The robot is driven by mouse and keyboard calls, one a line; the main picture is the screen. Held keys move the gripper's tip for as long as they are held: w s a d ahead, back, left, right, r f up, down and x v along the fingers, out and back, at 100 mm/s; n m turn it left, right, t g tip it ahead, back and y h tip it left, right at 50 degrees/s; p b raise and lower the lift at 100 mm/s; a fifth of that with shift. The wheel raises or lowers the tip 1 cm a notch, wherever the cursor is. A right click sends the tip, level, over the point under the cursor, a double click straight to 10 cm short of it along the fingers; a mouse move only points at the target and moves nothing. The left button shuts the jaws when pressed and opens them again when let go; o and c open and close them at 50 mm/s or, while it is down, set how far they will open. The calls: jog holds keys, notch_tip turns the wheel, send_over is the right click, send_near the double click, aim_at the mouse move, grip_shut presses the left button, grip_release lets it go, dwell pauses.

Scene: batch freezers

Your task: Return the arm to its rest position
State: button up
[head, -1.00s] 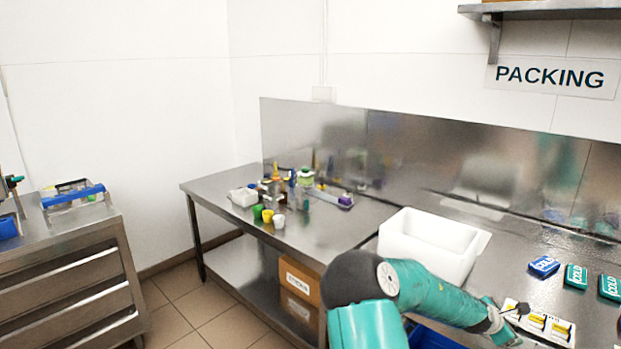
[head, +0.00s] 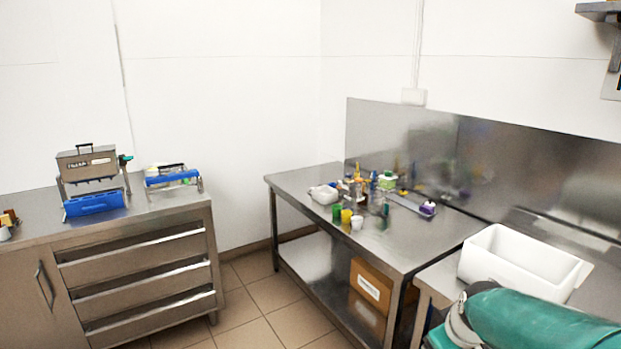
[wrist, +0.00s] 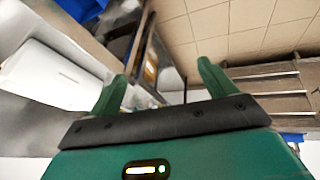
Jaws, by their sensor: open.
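My gripper (wrist: 162,88) shows in the wrist view with its two green fingers spread apart and nothing between them. Beyond the fingers are the tiled floor and the side of a steel bench. In the head view, part of my green arm lies at the bottom right, in front of the white foam box (head: 480,262). My gripper is outside the head view.
The white box stands on the steel bench at right. A steel table (head: 295,182) holds several small cups and bottles; a cardboard box (head: 375,283) sits on its lower shelf. A drawer cabinet (head: 140,270) at left carries a steel machine (head: 88,165). Tiled floor lies between.

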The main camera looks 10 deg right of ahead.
jog(key=s+a+r, duration=0.2)
jog(key=s+a, duration=0.1)
jog(key=a, duration=0.1)
jog(key=s+a+r+m+y, duration=0.1)
jog(key=s+a+r, duration=0.2)
jog(key=a, duration=0.2)
jog(key=shift+a+m+t, duration=0.3)
jog(key=shift+o, duration=0.5)
jog(key=s+a+r+m, duration=0.1)
jog(key=s+a+r, duration=0.1)
jog(key=s+a, duration=0.3)
jog(key=shift+s+a+m, duration=0.4)
jog(key=shift+s, duration=0.7)
